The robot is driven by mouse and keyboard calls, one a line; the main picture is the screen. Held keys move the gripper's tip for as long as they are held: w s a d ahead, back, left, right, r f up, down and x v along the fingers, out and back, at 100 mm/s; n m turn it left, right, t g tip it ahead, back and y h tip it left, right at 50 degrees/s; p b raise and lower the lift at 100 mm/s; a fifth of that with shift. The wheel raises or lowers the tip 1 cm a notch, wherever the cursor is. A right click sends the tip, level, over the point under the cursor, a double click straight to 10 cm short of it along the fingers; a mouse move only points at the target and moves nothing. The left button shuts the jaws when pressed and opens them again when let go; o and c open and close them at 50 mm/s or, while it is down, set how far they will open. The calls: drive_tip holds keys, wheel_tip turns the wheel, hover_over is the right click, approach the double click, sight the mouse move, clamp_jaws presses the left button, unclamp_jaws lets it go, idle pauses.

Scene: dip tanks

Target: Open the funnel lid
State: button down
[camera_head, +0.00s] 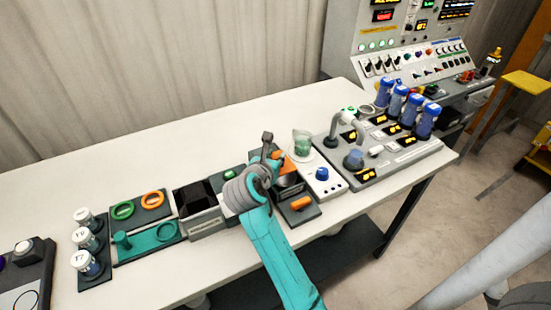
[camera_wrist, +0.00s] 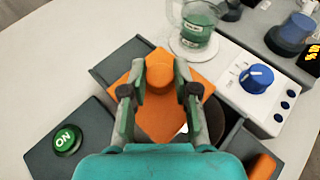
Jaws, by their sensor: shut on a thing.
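The orange funnel lid (camera_wrist: 165,118) is a square plate with a round orange knob (camera_wrist: 160,70), in the middle of the wrist view. My gripper (camera_wrist: 161,74) is shut on the knob, one finger on each side. To the right of the plate a dark round opening with a metallic rim (camera_wrist: 213,120) shows in part. In the head view my gripper (camera_head: 271,157) is at the dark funnel station (camera_head: 292,192), and only a little orange of the lid shows. My arm hides much of the station there.
A green ON button (camera_wrist: 67,139) is to the left. A beaker with green liquid (camera_head: 302,143) and a white unit with a blue knob (camera_head: 322,174) stand close on the right. An orange handle (camera_head: 301,203) is at the station's front. The table's back left is clear.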

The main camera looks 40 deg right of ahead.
drive_tip(key=w, duration=0.1)
drive_tip(key=w+d, duration=0.1)
drive_tip(key=w, duration=0.1)
drive_tip(key=shift+w, duration=0.25)
drive_tip(key=c, duration=0.9)
unclamp_jaws()
drive_tip(key=shift+o, duration=0.2)
drive_tip(key=v, duration=1.2)
